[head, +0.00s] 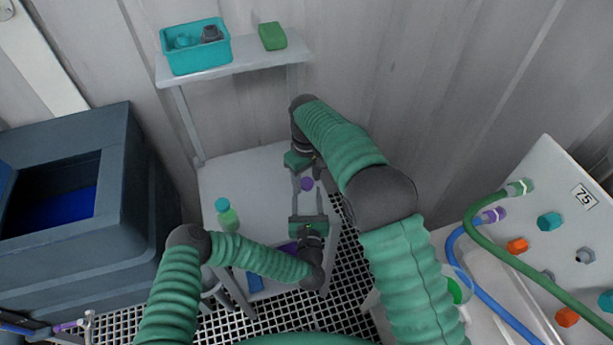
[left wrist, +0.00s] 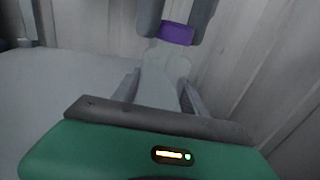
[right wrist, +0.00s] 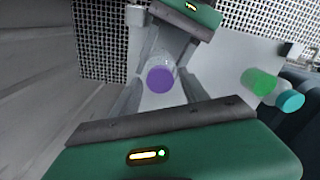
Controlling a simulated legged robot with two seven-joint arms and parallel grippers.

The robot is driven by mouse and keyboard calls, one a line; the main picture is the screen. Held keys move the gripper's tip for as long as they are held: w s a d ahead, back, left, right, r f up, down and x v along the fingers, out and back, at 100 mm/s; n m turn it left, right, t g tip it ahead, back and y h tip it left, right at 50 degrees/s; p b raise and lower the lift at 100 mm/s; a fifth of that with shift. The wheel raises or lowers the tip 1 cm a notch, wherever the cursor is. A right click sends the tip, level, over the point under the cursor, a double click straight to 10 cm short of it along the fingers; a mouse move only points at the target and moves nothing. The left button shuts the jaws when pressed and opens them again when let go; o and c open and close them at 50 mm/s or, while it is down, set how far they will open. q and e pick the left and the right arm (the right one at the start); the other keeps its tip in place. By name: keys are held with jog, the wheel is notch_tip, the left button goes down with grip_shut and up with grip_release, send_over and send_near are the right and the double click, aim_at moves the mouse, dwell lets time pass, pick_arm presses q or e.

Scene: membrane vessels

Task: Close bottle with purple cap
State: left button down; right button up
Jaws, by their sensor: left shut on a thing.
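The purple cap (head: 307,184) is at the top of the bottle. It also shows in the left wrist view (left wrist: 176,33) and the right wrist view (right wrist: 160,79). Whether it is tight on the neck cannot be told. My right gripper (head: 304,180) comes from the far side, its fingers on both sides of the cap. I cannot tell whether those fingers touch the cap.
A shelf behind holds a teal bin (head: 200,58) and a green block (head: 272,37). A dark blue container (head: 110,180) is at left, a hose panel (head: 560,215) at right.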

grip_shut()
jog(key=shift+o, duration=1.2)
grip_release()
notch_tip(320, 180, up, 12)
jog(key=shift+w, duration=0.1)
